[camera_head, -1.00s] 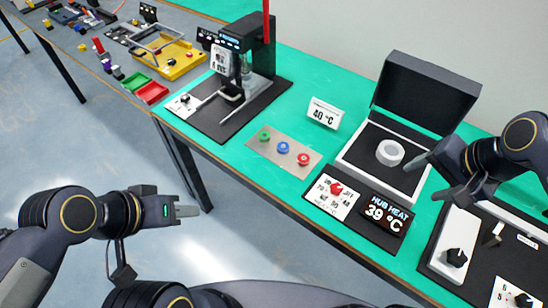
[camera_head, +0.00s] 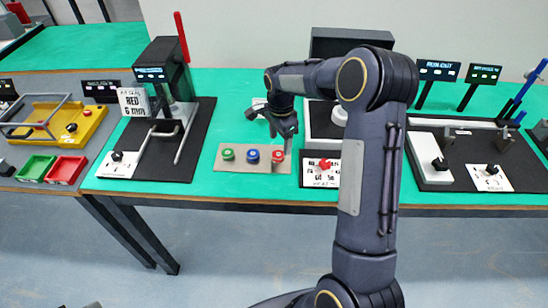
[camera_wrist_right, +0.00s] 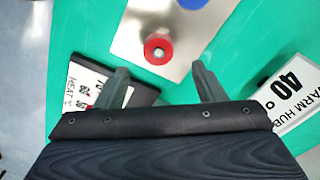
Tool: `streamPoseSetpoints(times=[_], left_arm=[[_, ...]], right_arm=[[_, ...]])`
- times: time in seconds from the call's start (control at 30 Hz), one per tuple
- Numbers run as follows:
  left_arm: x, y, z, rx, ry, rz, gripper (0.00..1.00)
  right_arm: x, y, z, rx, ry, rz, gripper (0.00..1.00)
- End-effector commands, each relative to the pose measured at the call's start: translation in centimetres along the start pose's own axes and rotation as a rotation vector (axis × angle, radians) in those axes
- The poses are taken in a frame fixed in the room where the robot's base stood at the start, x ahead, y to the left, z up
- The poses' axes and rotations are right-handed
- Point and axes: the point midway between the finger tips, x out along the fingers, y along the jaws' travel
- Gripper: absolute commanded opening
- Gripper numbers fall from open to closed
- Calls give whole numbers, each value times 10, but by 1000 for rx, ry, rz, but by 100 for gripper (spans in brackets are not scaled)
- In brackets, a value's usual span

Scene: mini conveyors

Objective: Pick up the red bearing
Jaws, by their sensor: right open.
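The red bearing (camera_head: 278,156) is a small red ring with a metal centre. It lies at the right end of a metal plate (camera_head: 240,167), beside a blue bearing (camera_head: 253,155) and a green bearing (camera_head: 228,154). My right gripper (camera_head: 283,140) is open and empty, just above and behind the red bearing in the head view. In the right wrist view the red bearing (camera_wrist_right: 158,49) lies beyond the open fingers, between their lines, not touching them. My left gripper is out of view.
A heat control panel (camera_head: 320,168) with a red knob stands right of the plate. A black press (camera_head: 163,85) stands left on its black base. A "40" sign (camera_wrist_right: 290,95) is close to the right finger in the wrist view. Green table shows around the plate.

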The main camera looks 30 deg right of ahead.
Motion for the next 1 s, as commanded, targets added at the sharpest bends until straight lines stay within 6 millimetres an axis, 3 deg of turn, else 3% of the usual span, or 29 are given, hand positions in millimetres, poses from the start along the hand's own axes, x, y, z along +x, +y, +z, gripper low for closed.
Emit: streamPoseSetpoints(times=[0.3,0.63,1.0], left_arm=[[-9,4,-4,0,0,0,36],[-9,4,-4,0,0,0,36],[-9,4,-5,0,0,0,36]], right_arm=[[44,3,5,-3,-2,3,63],[51,2,5,-3,-2,-1,63],[51,2,5,-4,-1,-2,14]])
